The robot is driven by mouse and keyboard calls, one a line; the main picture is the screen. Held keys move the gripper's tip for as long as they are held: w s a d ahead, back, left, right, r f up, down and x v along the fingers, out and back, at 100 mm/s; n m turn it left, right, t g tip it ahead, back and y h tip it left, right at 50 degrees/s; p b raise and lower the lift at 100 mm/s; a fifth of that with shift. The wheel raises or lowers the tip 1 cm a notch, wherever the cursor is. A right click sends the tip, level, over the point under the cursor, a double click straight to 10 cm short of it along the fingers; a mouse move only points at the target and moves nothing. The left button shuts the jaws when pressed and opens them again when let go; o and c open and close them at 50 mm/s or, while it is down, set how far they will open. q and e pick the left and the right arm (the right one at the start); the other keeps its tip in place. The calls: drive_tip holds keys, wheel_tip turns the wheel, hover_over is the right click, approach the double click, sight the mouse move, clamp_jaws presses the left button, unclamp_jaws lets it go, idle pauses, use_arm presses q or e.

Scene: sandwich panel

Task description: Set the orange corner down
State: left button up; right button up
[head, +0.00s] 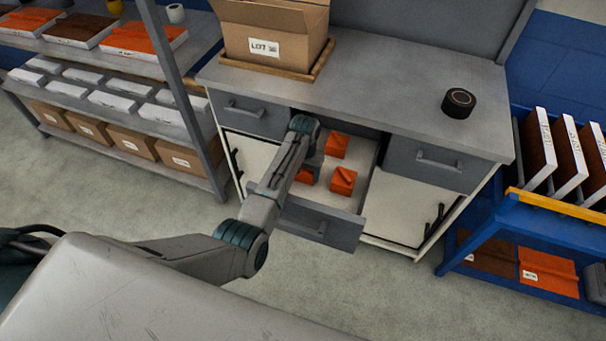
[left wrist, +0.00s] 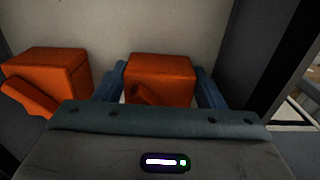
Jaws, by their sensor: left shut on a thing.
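My left gripper (head: 311,168) reaches down into the open middle drawer (head: 318,222) of the workbench. In the left wrist view its two blue fingers (left wrist: 160,84) are shut on an orange corner (left wrist: 160,69), one on each side. In the head view that held corner (head: 304,175) is partly hidden by my arm. Whether it touches the drawer floor is hard to tell. Two other orange corners lie in the drawer, one toward the back (head: 337,145) and one nearer the front (head: 343,181). Another orange corner (left wrist: 45,78) shows left of my fingers in the left wrist view. My right gripper is out of view.
A cardboard box (head: 272,32) in a tray and a black tape roll (head: 458,103) stand on the workbench top (head: 385,80). A shelf rack (head: 110,95) stands left, a blue cart (head: 520,215) with panels right. Pale drawer floor shows around the corners.

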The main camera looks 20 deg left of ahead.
sight(304, 172)
use_arm(q)
drive_tip(key=o, duration=1.1)
drive_tip(key=shift+c, duration=0.2)
wheel_tip(304, 172, up, 12)
drive_tip(key=b, duration=0.1)
drive_tip(key=shift+r, duration=0.15)
